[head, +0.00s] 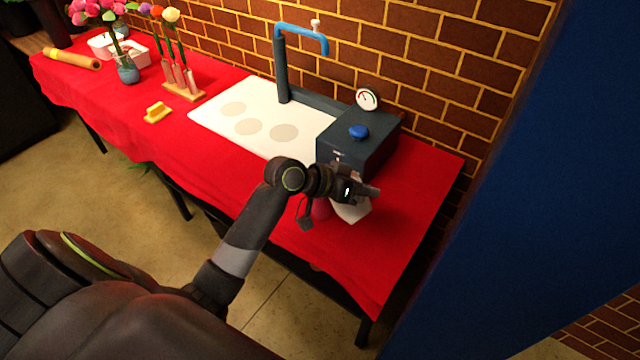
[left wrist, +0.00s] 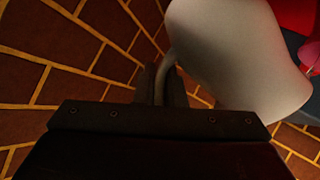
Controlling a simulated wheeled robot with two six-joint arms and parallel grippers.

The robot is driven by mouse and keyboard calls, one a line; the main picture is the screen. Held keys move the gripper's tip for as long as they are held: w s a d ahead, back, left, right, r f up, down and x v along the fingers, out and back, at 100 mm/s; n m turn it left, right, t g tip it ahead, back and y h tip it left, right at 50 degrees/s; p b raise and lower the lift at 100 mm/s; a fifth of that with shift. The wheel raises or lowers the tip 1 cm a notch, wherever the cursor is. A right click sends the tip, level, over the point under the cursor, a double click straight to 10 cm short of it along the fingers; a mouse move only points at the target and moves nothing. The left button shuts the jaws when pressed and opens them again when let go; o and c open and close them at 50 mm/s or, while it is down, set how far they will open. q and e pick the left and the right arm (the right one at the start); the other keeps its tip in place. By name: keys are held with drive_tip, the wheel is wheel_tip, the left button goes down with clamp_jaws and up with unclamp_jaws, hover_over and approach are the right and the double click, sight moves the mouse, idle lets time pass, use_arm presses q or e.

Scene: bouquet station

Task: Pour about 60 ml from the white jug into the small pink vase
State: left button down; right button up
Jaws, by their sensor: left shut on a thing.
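The white jug (head: 351,211) is at the near right part of the table, partly hidden behind my left gripper (head: 366,191). In the left wrist view the jug (left wrist: 240,55) fills the upper right, and its handle (left wrist: 166,75) runs between the fingers of my left gripper (left wrist: 164,88), which is shut on it. A bit of pink vase (left wrist: 311,56) shows at the right edge of the wrist view. The jug looks tilted; I cannot see any water. My right gripper is out of view.
A dark box with a blue knob (head: 358,132) and a gauge (head: 367,99) stands close behind my gripper. A white board (head: 213,117) and a blue tap (head: 302,33) are further left.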

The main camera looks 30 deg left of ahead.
use_arm(q)
drive_tip(key=shift+w+a+r, duration=0.1)
drive_tip(key=shift+a+r, duration=0.05)
drive_tip(key=shift+r, duration=0.05)
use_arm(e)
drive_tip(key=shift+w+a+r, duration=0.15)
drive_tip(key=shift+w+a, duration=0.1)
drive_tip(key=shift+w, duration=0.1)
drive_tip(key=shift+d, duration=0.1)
use_arm(q)
drive_tip(key=shift+r, duration=0.1)
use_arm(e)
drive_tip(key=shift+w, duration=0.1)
use_arm(q)
drive_tip(key=shift+a+r+h, duration=0.1)
drive_tip(key=shift+r+h, duration=0.1)
drive_tip(key=shift+h, duration=0.2)
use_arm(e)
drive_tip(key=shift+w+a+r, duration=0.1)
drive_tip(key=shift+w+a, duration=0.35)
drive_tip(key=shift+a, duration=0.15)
